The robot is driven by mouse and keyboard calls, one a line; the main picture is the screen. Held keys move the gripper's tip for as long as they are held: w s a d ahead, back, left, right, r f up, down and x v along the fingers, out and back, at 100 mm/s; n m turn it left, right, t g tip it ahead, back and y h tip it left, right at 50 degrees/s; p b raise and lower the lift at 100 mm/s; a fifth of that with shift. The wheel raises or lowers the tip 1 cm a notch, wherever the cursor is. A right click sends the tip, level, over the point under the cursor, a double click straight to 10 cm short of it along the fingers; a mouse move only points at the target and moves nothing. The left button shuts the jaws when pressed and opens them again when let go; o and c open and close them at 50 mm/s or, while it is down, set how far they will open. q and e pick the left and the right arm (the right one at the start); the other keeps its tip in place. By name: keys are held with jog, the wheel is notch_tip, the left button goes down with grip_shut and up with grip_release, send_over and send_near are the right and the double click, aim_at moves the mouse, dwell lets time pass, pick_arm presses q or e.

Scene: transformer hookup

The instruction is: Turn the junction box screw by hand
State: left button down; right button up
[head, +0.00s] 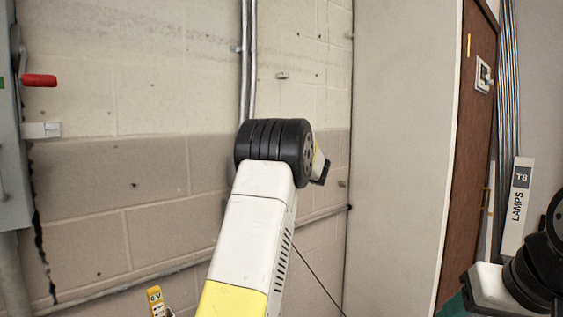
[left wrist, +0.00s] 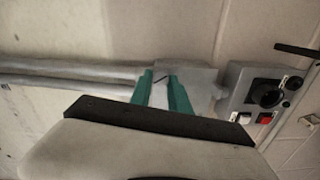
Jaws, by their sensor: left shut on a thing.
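In the left wrist view, a grey junction box (left wrist: 200,82) sits on the wall where two conduits (left wrist: 70,76) end. My left gripper (left wrist: 162,80) has its green fingers close together against the front of this box. It is shut on the junction box screw, which is mostly hidden between the fingertips; only a small dark line shows there. In the head view my left arm reaches up to the wall and hides the junction box and the fingers. My right arm shows only in part at the lower right, and its gripper is out of view.
A control box (left wrist: 262,98) with a black knob and red and white buttons is right of the junction box. In the head view, a grey cabinet (head: 10,150) with a red handle (head: 39,80) stands left, a yellow meter (head: 156,303) below, and a LAMPS carton (head: 517,207) right.

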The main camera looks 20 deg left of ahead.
pick_arm(q)
jog(key=shift+w+f+n, duration=0.1)
jog(key=shift+n, duration=5.15)
jog(key=shift+f+n, duration=0.1)
jog(key=shift+n, duration=5.15)
jog(key=c, duration=1.2)
grip_release()
jog(key=shift+d, duration=0.1)
jog(key=v, duration=0.7)
jog(key=shift+d, duration=0.35)
